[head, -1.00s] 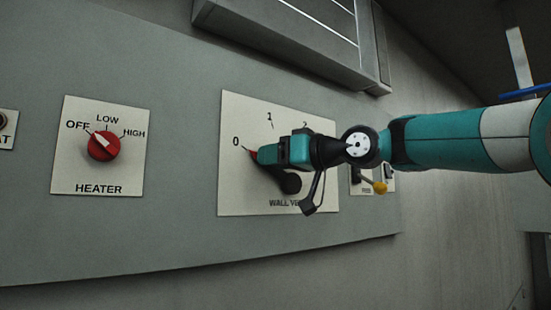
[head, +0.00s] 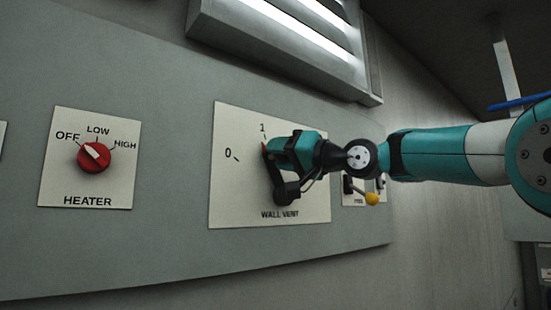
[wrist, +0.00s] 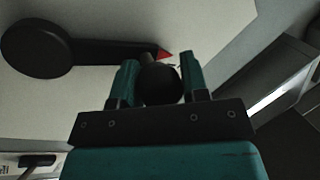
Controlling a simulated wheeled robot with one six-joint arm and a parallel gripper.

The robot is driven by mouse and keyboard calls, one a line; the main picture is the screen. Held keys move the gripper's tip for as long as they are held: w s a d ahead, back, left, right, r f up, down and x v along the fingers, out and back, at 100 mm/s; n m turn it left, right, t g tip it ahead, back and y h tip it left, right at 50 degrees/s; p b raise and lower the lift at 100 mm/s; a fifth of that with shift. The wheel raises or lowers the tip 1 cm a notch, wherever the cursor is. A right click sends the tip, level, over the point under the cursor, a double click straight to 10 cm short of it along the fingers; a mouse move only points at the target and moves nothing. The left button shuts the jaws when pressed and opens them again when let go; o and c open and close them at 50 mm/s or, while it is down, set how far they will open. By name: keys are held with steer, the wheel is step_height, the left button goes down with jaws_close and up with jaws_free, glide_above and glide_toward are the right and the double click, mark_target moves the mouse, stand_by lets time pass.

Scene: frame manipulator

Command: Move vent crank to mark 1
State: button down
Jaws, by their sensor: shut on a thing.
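The wall vent crank is black with a red pointer tip. In the head view the crank (head: 285,193) shows its hub low on the white WALL VENT plate (head: 232,200), and its red tip points up beside mark 1 (head: 262,128). In the wrist view the crank arm (wrist: 100,50) runs from a round hub to the red tip. My gripper (head: 280,152) is shut on the crank's round dark knob, which sits between the two teal fingers in the wrist view (wrist: 158,82). My gripper hides mark 2 in the head view.
A heater plate with a red knob (head: 94,157) is at left, pointing at OFF. A louvred vent (head: 285,40) with bright slits is above. A small plate with a yellow-tipped lever (head: 371,198) is just right of the vent plate, below my arm.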

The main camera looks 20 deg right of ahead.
steer(key=shift+w+d+r+m, duration=0.15)
steer(key=shift+d+m, duration=0.15)
steer(key=shift+m, duration=0.15)
steer(key=shift+w+d+r+m, duration=0.1)
steer(key=shift+d+m, duration=0.2)
steer(key=shift+m, duration=0.15)
steer(key=c, duration=0.6)
jaws_free()
steer(key=shift+s+d, duration=0.1)
steer(key=shift+f+b+v, duration=0.2)
steer(key=shift+b+v, duration=3.85)
steer(key=shift+v, duration=4.55)
steer(key=shift+a, duration=0.25)
